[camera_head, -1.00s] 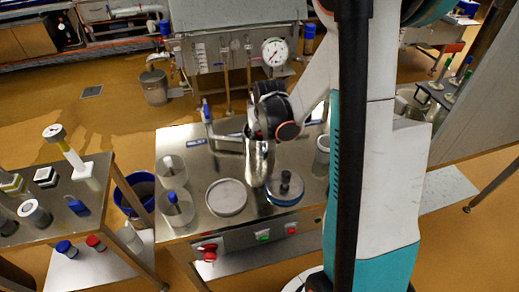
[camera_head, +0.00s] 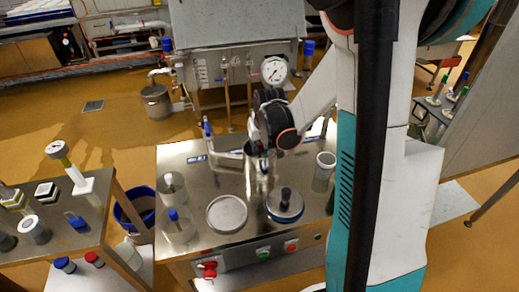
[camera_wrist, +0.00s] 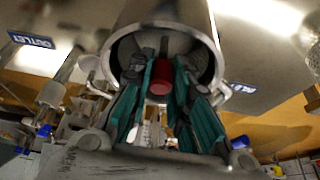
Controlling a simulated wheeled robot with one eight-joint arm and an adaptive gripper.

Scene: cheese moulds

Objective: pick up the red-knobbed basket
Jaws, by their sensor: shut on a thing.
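My gripper (camera_wrist: 160,80) reaches down into the open mouth of an upright steel cylinder, and its teal fingers are shut on a red knob (camera_wrist: 159,86), the knob of the red-knobbed basket. In the head view the cylinder (camera_head: 261,180) stands at the middle of the steel table, with my gripper (camera_head: 257,146) at its top. The knob is hidden there. I cannot tell whether the cylinder is the basket's own wall or a separate vessel around it.
A side table (camera_head: 85,238) is at left. A gauge (camera_head: 274,69) is behind.

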